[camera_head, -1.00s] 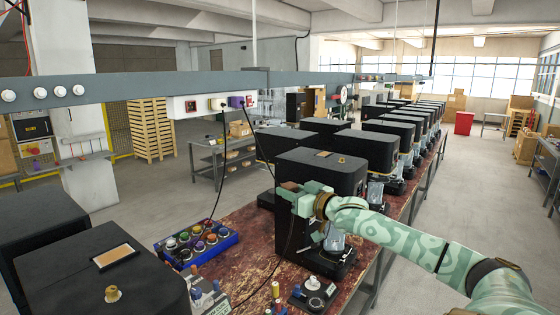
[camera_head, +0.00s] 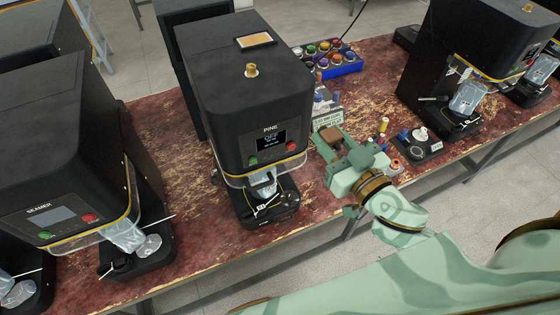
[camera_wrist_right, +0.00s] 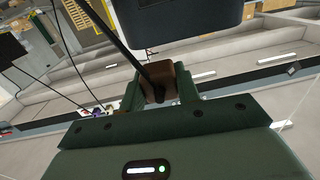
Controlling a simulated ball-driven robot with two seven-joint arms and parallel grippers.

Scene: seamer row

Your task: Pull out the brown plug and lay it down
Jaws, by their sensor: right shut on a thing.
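My right gripper (camera_head: 335,138) is shut on the brown plug (camera_head: 331,132), just right of the black machine labelled PINE (camera_head: 242,88) in the head view. The plug appears to be held above the worn red-brown table (camera_head: 208,218). In the right wrist view, the brown plug (camera_wrist_right: 176,82) sits between the green fingers of the right gripper (camera_wrist_right: 160,88), and a black cord (camera_wrist_right: 112,35) runs from it to the upper left. My left gripper is not in view.
A blue tray of colourful round items (camera_head: 338,70) stands behind the gripper. Small spools and a black stand (camera_head: 420,144) are to its right. More black machines stand left (camera_head: 50,140) and right (camera_head: 445,50). Bare table lies left of the PINE machine.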

